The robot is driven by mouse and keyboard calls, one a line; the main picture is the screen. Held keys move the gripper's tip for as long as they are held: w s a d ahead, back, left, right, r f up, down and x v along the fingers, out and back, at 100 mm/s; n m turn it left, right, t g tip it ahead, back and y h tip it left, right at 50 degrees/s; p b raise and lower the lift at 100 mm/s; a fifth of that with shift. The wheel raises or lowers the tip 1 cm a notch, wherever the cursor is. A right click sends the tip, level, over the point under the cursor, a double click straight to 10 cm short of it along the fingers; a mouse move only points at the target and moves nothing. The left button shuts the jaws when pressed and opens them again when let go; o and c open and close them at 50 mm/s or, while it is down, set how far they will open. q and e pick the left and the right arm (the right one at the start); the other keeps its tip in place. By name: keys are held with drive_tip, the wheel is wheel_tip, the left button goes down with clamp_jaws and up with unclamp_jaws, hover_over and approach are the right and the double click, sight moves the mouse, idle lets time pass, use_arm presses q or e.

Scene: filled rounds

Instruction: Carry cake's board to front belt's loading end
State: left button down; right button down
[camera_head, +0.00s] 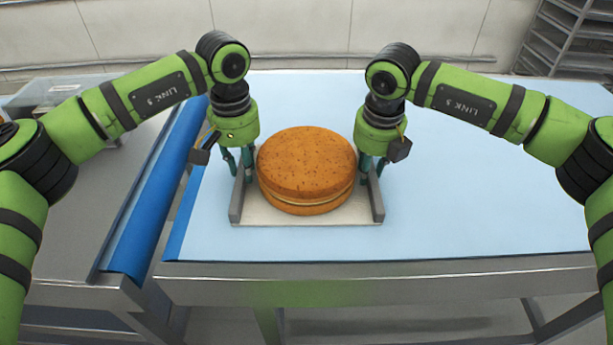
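A round brown cake (306,165) with a pale filling line sits on a flat pale board (300,217). The board has a raised grey rail along its left and right sides and lies on a light blue surface (480,200), near its front edge. My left gripper (240,178) points down at the left rail, with a finger on each side of it. My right gripper (373,178) points down at the right rail in the same way. Whether the fingers press on the rails is too small to tell. I cannot tell which surface is the front belt's loading end.
A bright blue raised strip (150,200) runs along the left, beside a grey metal surface (85,205). The light blue surface is clear to the right of the board. A grey shelf rack (570,40) stands at the back right.

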use_arm(q)
drive_tip(key=shift+r, duration=0.25)
use_arm(e)
drive_tip(key=shift+r, duration=0.25)
